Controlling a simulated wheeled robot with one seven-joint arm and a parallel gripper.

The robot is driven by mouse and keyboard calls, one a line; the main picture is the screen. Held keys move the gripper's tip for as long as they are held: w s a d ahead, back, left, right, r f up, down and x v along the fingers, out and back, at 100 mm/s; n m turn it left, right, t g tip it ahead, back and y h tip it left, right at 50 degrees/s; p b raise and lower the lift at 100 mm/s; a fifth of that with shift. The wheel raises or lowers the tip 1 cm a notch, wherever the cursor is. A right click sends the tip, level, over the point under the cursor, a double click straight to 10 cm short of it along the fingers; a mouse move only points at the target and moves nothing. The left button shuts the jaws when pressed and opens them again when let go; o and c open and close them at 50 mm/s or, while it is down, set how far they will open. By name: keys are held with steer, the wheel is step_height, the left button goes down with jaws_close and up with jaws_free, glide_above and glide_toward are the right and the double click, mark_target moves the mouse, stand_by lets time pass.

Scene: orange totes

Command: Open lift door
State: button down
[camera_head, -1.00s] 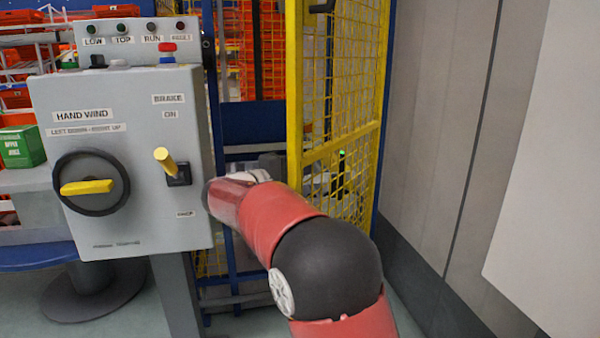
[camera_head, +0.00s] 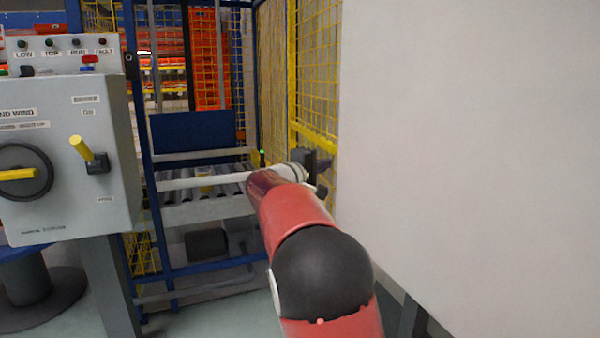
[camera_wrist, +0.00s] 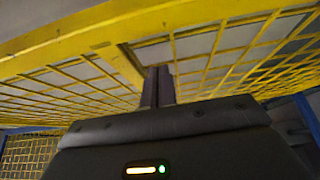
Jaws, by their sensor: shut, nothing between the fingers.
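The lift door is a yellow-framed mesh panel (camera_head: 314,135) right of the lift opening in the head view. It stands swung out at an angle, and the opening beside it is clear of mesh. My gripper (camera_head: 322,163) is at the end of the reaching arm, close against the door's mesh side. In the wrist view the yellow door frame and mesh (camera_wrist: 110,30) fill the upper part. The fingers (camera_wrist: 158,85) are together and empty, pointing at the mesh. I cannot tell whether they touch it.
Rollers (camera_head: 215,182) and a blue panel (camera_head: 195,132) show inside the lift. A large pale panel (camera_head: 470,130) blocks the right.

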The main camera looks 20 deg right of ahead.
mark_target(335, 164)
steer(key=shift+s+d, duration=0.1)
steer(key=shift+d, duration=1.95)
steer(key=shift+a, duration=0.1)
